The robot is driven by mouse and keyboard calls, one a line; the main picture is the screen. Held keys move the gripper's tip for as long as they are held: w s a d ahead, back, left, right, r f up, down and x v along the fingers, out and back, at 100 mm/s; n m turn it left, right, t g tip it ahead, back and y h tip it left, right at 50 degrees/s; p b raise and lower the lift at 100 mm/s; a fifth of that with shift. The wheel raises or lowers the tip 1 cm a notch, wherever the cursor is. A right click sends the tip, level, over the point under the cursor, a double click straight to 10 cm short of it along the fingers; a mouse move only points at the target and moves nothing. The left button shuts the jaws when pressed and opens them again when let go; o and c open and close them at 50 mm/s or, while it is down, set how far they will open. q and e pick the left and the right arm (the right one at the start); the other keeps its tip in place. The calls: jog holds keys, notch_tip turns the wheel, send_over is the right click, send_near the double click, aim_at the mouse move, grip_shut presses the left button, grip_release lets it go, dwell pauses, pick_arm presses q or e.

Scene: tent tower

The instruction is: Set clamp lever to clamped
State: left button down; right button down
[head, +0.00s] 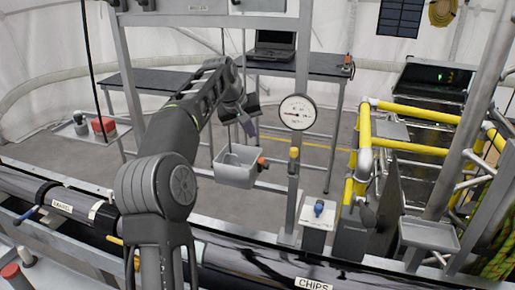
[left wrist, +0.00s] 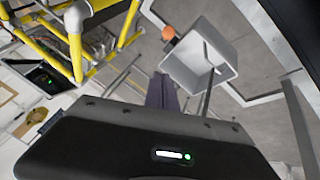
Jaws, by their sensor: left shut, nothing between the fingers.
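No part is plainly marked as the clamp lever, so I cannot tell which handle it is. Candidates in the head view are a blue knob (head: 319,208) on a white box, a yellow-topped post (head: 294,154), and a blue-handled lever (head: 28,214) at the left pipe. My left gripper (head: 251,128) is over the grey bin (head: 236,168), its fingers together and empty. In the left wrist view its purplish fingers (left wrist: 162,92) point toward the bin (left wrist: 205,58), apparently apart from it. An orange knob (head: 261,162) is at the bin's side. My right gripper is out of view.
A round gauge (head: 297,112) stands right of the gripper. Yellow rails (head: 410,147) and a grey tray (head: 429,234) occupy the right. A dark pipe labelled CHIPS (head: 270,268) crosses the front. A laptop (head: 273,46) is on the table behind.

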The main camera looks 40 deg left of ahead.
aim_at(264, 163)
pick_arm(q)
notch_tip(264, 163, down, 6)
jog(key=d+p, duration=0.1)
jog(key=d, duration=0.1)
jog(key=shift+w, duration=0.25)
jog(key=shift+d+f, duration=0.1)
jog(key=s+f+t+b, duration=0.1)
jog(key=b, duration=0.7)
jog(key=s+d+f+t+y+b, duration=0.1)
jog(key=t+b, duration=0.1)
jog(key=b, duration=0.5)
jog(key=s+f+t+b, duration=0.1)
jog(key=t+b, duration=0.1)
jog(key=b, duration=0.6)
jog(key=shift+s+d+f+y+b, duration=0.2)
jog(key=shift+s+f+y+b, duration=0.1)
jog(key=shift+s+f, duration=0.05)
jog(key=shift+r+t, duration=0.1)
jog(key=shift+t, duration=0.2)
jog(key=shift+r, duration=0.1)
